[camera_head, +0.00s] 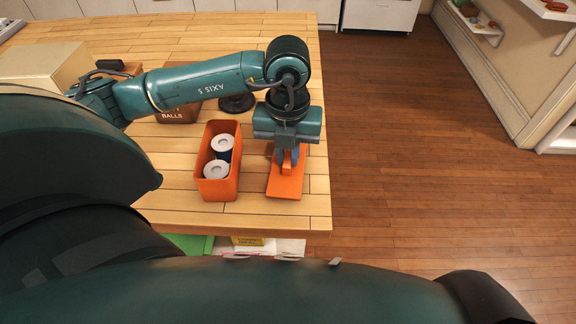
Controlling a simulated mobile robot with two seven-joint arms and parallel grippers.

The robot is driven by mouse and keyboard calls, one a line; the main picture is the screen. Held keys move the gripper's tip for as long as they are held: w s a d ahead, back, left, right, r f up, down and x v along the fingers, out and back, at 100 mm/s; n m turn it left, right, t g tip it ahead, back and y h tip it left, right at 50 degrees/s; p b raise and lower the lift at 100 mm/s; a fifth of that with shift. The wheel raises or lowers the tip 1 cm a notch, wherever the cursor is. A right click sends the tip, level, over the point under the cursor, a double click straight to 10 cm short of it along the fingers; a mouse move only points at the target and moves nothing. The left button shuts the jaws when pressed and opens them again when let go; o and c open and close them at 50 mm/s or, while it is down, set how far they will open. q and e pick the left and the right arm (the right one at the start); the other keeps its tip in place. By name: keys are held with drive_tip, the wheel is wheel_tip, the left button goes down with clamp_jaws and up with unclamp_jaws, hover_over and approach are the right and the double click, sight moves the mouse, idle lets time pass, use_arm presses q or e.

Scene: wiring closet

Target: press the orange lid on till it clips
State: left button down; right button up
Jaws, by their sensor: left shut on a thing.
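The orange lid (286,187) is a flat rectangular plate with a raised grip on top. It is over the table's right part, to the right of the orange box; I cannot tell whether it touches the table. My left gripper (287,158) points down and is shut on the lid's grip. The open orange box (218,190) stands upright beside it, a small gap apart. Two white-topped rolls (216,169) are inside the box, one behind the other. My right gripper is not in view.
The wooden table (180,210) ends just right of the lid, with open floor beyond. Behind the box are a brown box labelled "BALLS" (173,116) and a dark round base (237,103). A cream box (42,66) stands at the left.

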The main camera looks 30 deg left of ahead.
sight(288, 157)
use_arm(q)
drive_tip(key=shift+r, duration=0.25)
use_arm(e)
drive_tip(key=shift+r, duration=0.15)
use_arm(q)
drive_tip(key=shift+r+p, duration=0.4)
drive_tip(key=shift+r, duration=0.05)
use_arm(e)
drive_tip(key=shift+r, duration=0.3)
use_arm(q)
drive_tip(key=shift+r, duration=0.15)
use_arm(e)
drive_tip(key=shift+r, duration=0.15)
